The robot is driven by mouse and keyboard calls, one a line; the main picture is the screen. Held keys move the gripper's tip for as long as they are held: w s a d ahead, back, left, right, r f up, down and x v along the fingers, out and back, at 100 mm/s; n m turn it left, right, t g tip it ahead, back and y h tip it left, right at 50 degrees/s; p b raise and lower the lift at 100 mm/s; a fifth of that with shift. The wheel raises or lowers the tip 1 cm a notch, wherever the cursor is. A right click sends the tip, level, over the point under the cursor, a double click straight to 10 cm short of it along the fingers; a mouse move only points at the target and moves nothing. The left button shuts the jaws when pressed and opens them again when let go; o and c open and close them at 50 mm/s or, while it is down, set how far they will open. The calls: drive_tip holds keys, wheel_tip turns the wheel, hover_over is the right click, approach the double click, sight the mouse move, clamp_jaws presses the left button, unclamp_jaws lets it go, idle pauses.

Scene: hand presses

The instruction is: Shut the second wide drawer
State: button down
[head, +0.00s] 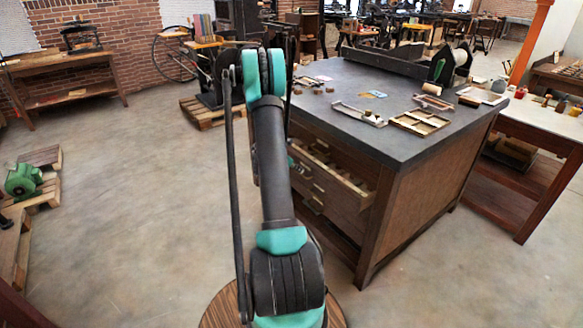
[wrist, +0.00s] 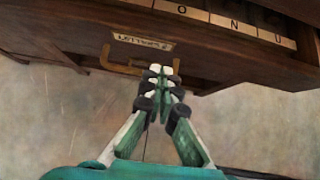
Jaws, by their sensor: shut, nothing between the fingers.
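A wide wooden drawer (head: 338,204) stands pulled out from the dark-topped cabinet (head: 415,215) in the head view, with its inside showing. Its place in the stack is hard to tell behind my arm. In the wrist view a drawer front (wrist: 75,32) carries a paper label (wrist: 143,42) and a brass handle (wrist: 112,69). My gripper (wrist: 162,72) is shut and empty, with its fingertips at the right end of the handle. I cannot tell whether they touch it.
A strip with the letters O, N, U (wrist: 230,23) lies above the drawer front. Trays and small tools lie on the cabinet top (head: 345,75). A wooden side table (head: 545,135) stands to the right. Open concrete floor (head: 130,200) lies left of my arm.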

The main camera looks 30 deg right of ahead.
sight(310, 169)
drive_tip(key=shift+w+d+r, duration=0.1)
drive_tip(key=shift+d+r, duration=0.05)
drive_tip(key=shift+d, duration=1.5)
drive_tip(key=d, duration=0.7)
drive_tip(key=shift+w+d, duration=0.1)
drive_tip(key=shift+w, duration=0.15)
